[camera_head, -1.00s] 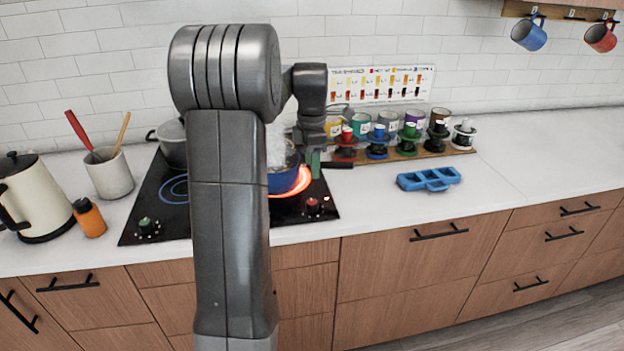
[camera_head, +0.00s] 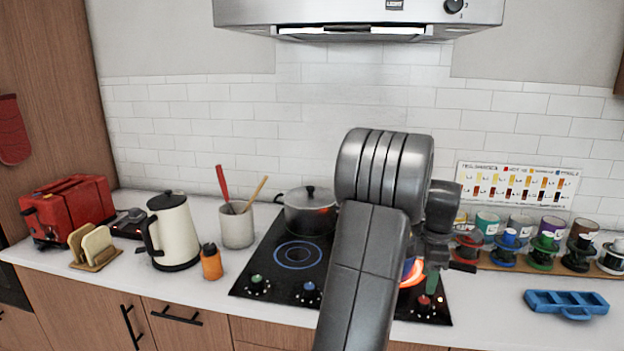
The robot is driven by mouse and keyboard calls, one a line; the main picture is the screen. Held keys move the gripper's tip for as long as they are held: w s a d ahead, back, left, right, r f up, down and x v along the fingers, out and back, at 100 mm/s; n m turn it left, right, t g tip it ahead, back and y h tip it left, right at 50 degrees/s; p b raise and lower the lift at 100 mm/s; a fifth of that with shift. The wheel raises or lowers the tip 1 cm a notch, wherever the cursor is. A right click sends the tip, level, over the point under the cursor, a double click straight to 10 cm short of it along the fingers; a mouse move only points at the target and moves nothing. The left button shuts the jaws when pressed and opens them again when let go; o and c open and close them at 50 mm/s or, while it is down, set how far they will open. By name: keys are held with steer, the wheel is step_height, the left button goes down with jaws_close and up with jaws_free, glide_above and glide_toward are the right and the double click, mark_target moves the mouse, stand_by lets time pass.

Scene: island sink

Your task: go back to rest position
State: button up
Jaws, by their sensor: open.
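My arm rises in the middle of the head view and bends at a large grey joint. My gripper (camera_head: 433,272) hangs from the wrist over the right side of the black stove (camera_head: 262,268), beside a glowing orange burner (camera_head: 413,273). My gripper is open, but its fingers are small and partly hidden by the wrist and arm. A dark handle (camera_head: 462,266) sticks out to the right beside it. What stands on the burner is mostly hidden behind my arm.
A lidded pot (camera_head: 306,212) is at the stove's back left. Left stand an orange bottle (camera_head: 211,262), utensil crock (camera_head: 237,228), kettle (camera_head: 172,232) and red toaster (camera_head: 70,208). Right are a blue tray (camera_head: 566,303) and a rack of cups (camera_head: 510,266). A range hood (camera_head: 360,15) hangs above.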

mark_target(424, 300)
step_height(424, 300, down, 8)
steer(key=shift+r, duration=0.2)
stand_by(0.3)
